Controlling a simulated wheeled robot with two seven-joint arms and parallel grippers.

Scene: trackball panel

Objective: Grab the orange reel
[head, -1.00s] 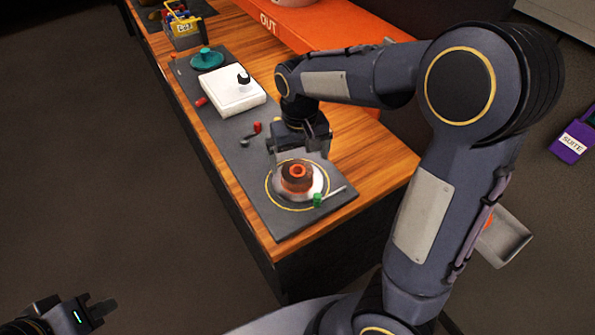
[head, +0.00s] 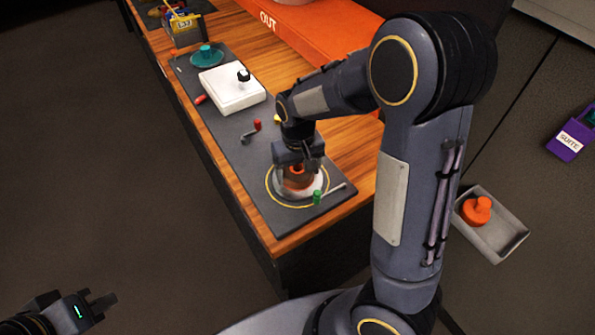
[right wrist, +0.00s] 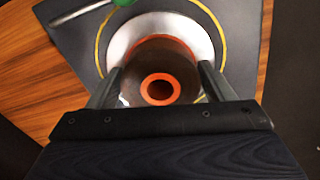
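The orange reel (head: 297,180) sits on a pale round dish inside a yellow ring on the dark mat (head: 250,180). It has a brown winding and an orange hub; in the right wrist view its orange hub (right wrist: 160,89) faces the camera. My right gripper (head: 299,166) is just over the reel, pointing down. In the right wrist view its open fingers (right wrist: 158,85) stand on either side of the reel, with a gap seeming to show at the sides. My left gripper (head: 103,302) is far off at the bottom left, empty, its fingers seen side-on.
A green-handled tool (head: 317,197) lies beside the dish. A white box with a black knob (head: 232,90), a red-handled crank (head: 252,132) and a teal disc (head: 207,57) are further back. A grey tray (head: 500,238) with an orange knobbed piece (head: 477,211) is at the right.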

